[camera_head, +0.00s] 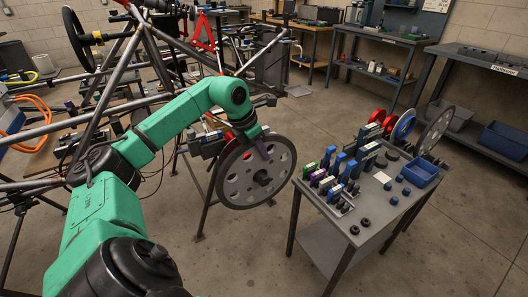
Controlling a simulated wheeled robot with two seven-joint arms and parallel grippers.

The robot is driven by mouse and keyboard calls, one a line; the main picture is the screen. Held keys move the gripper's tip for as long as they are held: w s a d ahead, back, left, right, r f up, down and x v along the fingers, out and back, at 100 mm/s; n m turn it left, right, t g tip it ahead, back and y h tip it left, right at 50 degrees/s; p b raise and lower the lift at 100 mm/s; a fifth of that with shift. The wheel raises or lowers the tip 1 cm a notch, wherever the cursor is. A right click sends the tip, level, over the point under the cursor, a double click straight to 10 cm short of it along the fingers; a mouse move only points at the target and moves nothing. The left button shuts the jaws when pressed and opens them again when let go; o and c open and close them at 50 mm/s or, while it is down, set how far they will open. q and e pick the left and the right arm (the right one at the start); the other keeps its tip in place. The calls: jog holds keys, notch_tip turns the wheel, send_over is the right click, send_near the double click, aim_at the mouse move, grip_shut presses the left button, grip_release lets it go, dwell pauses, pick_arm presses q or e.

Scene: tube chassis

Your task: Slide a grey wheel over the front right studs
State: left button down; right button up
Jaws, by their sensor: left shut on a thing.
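My left gripper (261,152) is shut on a grey wheel (232,182), a large disc with round holes and a dark hub. It holds the wheel upright at its upper part, in the air between the chassis and the small table. The tube chassis (105,85) fills the left side. Just behind and left of the wheel are a red part and a grey hub assembly (208,146). The wheel and my arm partly hide them, and I cannot make out the studs. My right gripper is not in view.
The small grey table (325,238) at right holds several coloured tools, black knobs (365,222), a blue bin (422,172), red and blue discs (403,128) and another grey wheel (437,128). Workbenches line the back wall. The floor (235,255) below the held wheel is open.

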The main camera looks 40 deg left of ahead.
pick_arm(q)
jog(key=shift+r, duration=0.1)
jog(key=c, duration=0.8)
grip_release()
jog(key=p+v, duration=0.1)
jog(key=v, duration=1.3)
jog(key=shift+s+r, duration=0.2)
jog(key=shift+r, duration=0.1)
jog(key=shift+c, duration=0.3)
